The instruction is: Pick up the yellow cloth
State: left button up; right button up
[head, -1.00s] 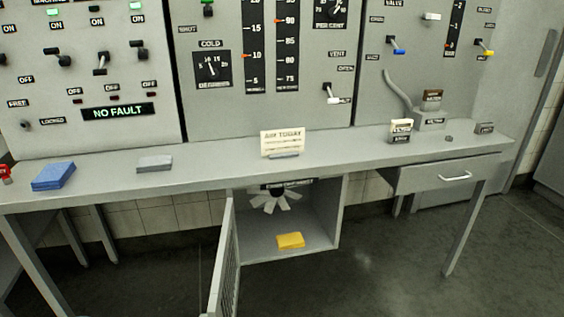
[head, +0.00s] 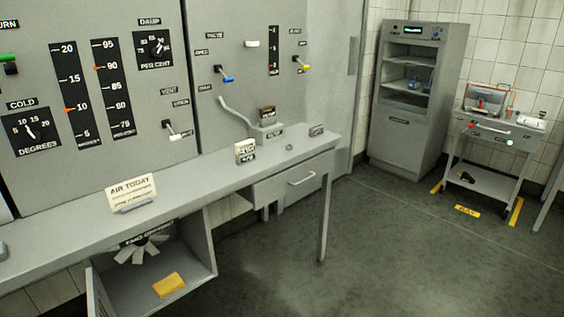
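The yellow cloth (head: 169,285) is a small folded pad. It lies on the floor of the open compartment (head: 205,262) under the grey counter, at the lower left of the head view. A white fan (head: 142,250) sits behind and above it in the compartment. The compartment's door (head: 98,297) stands open on its left side. Neither of my grippers is in view.
The grey counter (head: 75,228) runs above the compartment, with a sign reading "AIR TODAY" (head: 132,193) on it. A closed drawer (head: 290,184) and a table leg (head: 323,220) stand right. A cabinet (head: 408,140) and wheeled cart (head: 484,185) are at the back right. The middle floor is clear.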

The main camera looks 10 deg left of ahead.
aim_at(163, 288)
jog(key=j+u, duration=0.15)
jog(key=j, duration=0.3)
jog(key=j+u, duration=0.2)
jog(key=j, duration=0.2)
jog(key=i+j+u, duration=0.15)
jog(key=j, duration=0.3)
jog(key=i+j+u, duration=0.15)
jog(key=j, duration=0.25)
